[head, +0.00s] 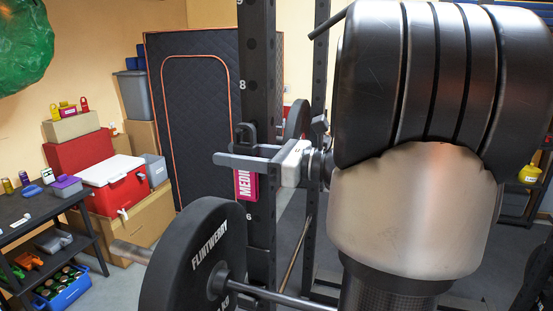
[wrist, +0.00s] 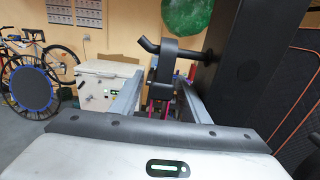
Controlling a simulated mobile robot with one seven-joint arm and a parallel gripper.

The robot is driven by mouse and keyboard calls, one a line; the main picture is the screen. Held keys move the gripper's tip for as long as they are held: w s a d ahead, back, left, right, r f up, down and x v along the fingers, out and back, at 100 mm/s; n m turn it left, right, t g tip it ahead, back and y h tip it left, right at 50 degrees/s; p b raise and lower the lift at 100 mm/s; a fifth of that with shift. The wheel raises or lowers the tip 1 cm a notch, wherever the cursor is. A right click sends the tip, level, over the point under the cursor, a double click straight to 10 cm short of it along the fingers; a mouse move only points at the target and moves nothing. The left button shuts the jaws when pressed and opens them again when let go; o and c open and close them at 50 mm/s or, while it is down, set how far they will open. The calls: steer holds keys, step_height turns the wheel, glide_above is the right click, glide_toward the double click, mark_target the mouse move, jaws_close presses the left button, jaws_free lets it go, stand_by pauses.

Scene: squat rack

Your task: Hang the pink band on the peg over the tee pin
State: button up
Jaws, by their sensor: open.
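The pink band (head: 244,186) shows as a pink piece with white lettering against the rack upright, just below my gripper's fingers. In the wrist view only thin pink strips of the band (wrist: 152,108) show, low between the fingers. A black peg with an upturned end (wrist: 148,45) stands out from the upright, with a broad dark piece below it. I cannot tell which part is the tee pin, or what bears the band. My gripper (head: 228,151) is open at the upright, one finger on each side of the dark piece. Contact with the band cannot be made out.
The rack upright (head: 257,60) stands close by. A barbell with a large black plate (head: 192,262) lies below my gripper. A dark table (head: 40,203) and a red cooler (head: 112,184) stand at the left. Some floor shows between them and the rack.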

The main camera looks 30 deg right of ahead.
steer(key=b+v, duration=0.1)
steer(key=v, duration=1.5)
steer(key=shift+a, duration=0.15)
